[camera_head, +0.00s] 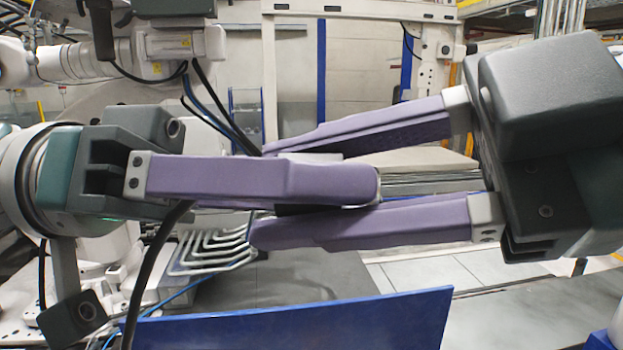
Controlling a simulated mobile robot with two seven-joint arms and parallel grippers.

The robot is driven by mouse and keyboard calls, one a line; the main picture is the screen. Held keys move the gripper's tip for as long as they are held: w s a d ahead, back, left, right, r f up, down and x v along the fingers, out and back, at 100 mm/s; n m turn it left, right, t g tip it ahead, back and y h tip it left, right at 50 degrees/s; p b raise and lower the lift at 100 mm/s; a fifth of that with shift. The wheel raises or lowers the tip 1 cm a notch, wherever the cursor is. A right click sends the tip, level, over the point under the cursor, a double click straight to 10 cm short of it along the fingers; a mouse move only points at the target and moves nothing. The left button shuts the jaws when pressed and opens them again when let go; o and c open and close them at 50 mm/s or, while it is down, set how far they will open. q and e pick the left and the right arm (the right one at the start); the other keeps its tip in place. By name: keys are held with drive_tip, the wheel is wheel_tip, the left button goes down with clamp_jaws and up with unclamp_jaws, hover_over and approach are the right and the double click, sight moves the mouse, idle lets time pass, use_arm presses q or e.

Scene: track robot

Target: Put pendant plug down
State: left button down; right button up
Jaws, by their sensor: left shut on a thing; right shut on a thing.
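The pendant plug (303,210) is mostly hidden between my grippers; only a dark edge shows below the near purple finger. A black cable (160,245) hangs down beside my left gripper's body; its link to the plug is hidden. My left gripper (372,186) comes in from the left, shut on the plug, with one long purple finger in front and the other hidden. My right gripper (258,193) comes in from the right, its two purple fingers above and below, also shut on the plug. The fingers of both grippers overlap in the view.
A blue panel (300,325) stands low in front. A rack of bent pale metal bars (210,250) lies below left of the grippers. A grey surface (285,278) lies beneath. Pale machinery and a white frame (370,12) stand behind.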

clamp_jaws()
drive_tip(key=o, duration=0.8)
unclamp_jaws()
drive_tip(key=v, duration=1.2)
